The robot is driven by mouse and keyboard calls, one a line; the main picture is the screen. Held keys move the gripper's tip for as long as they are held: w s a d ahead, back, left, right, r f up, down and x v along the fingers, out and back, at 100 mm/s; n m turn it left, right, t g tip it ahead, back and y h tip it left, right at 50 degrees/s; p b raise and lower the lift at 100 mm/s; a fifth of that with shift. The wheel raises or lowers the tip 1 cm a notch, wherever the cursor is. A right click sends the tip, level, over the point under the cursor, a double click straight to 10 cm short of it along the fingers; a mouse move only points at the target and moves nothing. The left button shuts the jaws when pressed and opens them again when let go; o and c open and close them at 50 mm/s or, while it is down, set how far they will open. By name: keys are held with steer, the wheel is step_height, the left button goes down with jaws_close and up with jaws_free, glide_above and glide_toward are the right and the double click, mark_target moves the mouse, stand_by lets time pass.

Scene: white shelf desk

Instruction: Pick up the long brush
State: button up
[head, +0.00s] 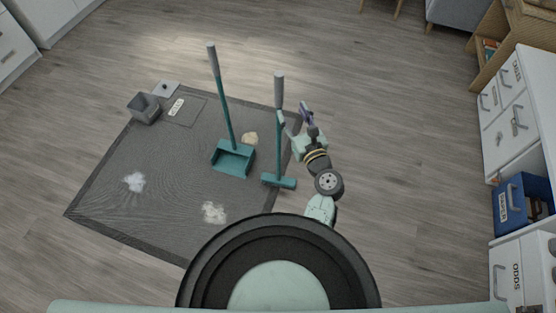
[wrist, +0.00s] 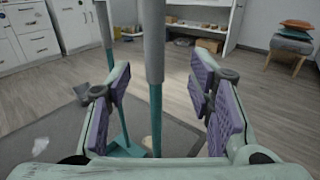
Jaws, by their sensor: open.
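The long brush (head: 278,150) stands upright on the dark mat, with a grey grip on top, a teal shaft and a teal head (head: 279,181) at the floor. My gripper (head: 294,116) is open beside the upper shaft in the head view. In the wrist view the brush's grey grip (wrist: 154,40) and teal shaft rise between the open purple finger pads of my gripper (wrist: 160,100), with a gap on both sides. The brush head is hidden in the wrist view.
A teal long-handled dustpan (head: 233,157) stands left of the brush. The dark mat (head: 110,205) bears light debris piles (head: 214,212) and a small grey bin (head: 144,108). White drawers (head: 510,115) and a blue box (head: 522,205) are at right. Floor right of my arm is clear.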

mark_target(281, 97)
steer(key=shift+a+p+x, duration=0.2)
steer(key=shift+p+x, duration=0.2)
steer(key=shift+x, duration=2.1)
steer(key=shift+a+p+x, duration=0.2)
steer(key=shift+p+x, duration=0.2)
steer(key=shift+x, duration=2.05)
steer(key=shift+s+f, duration=0.15)
steer(key=shift+f, duration=0.05)
steer(key=shift+c, duration=0.5)
steer(key=shift+r, duration=0.1)
jaws_close()
